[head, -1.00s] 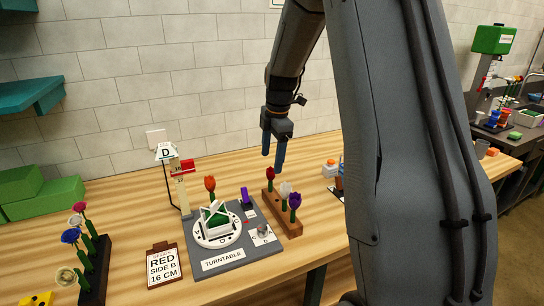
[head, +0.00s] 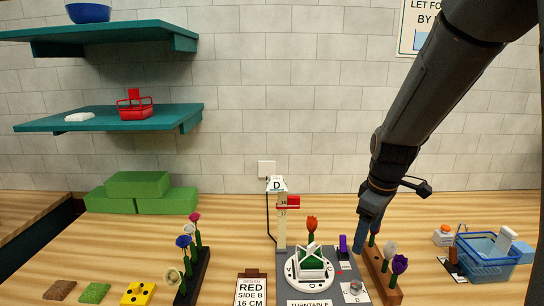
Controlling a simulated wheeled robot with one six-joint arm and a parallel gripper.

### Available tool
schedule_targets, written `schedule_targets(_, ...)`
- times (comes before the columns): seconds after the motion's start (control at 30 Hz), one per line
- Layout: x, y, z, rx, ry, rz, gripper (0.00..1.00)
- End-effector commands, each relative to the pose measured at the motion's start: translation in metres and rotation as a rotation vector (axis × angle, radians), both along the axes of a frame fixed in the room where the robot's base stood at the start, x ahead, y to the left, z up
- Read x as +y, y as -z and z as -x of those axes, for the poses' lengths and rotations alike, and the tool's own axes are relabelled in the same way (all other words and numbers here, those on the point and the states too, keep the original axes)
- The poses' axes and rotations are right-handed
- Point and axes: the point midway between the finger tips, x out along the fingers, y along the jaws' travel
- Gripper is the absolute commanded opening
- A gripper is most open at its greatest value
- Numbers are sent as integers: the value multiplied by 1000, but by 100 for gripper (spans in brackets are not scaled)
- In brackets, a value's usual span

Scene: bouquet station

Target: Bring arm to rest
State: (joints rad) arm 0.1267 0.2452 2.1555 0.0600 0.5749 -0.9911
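My gripper (head: 367,228) hangs down from the arm at the right of the head view, above the right flower rack (head: 383,287). Its blue fingers point down, and I cannot tell whether they are apart. The rack holds a white flower (head: 390,249) and a purple flower (head: 400,264); a dark red bloom is mostly hidden behind the fingers. The grey turntable station (head: 345,296) stands left of the rack, with a green block in a white frame (head: 311,261) on its round dial. An orange-red tulip (head: 312,224) stands upright behind the dial.
A left rack (head: 193,285) holds several flowers. A card (head: 251,291) reads RED, SIDE B, 16 CM. A post with a red marker (head: 290,201) rises behind the turntable. A blue basket (head: 486,258) stands at right. Green blocks (head: 138,184) and teal shelves (head: 110,119) are at left.

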Motion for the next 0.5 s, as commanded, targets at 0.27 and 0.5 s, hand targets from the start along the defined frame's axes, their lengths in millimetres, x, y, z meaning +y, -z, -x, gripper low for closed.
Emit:
schedule_targets(0.27, 37, 10, 77, -32, 465, -77, 70)
schedule_targets(0.5, 53, 19, 125, -52, 752, -141, 70)
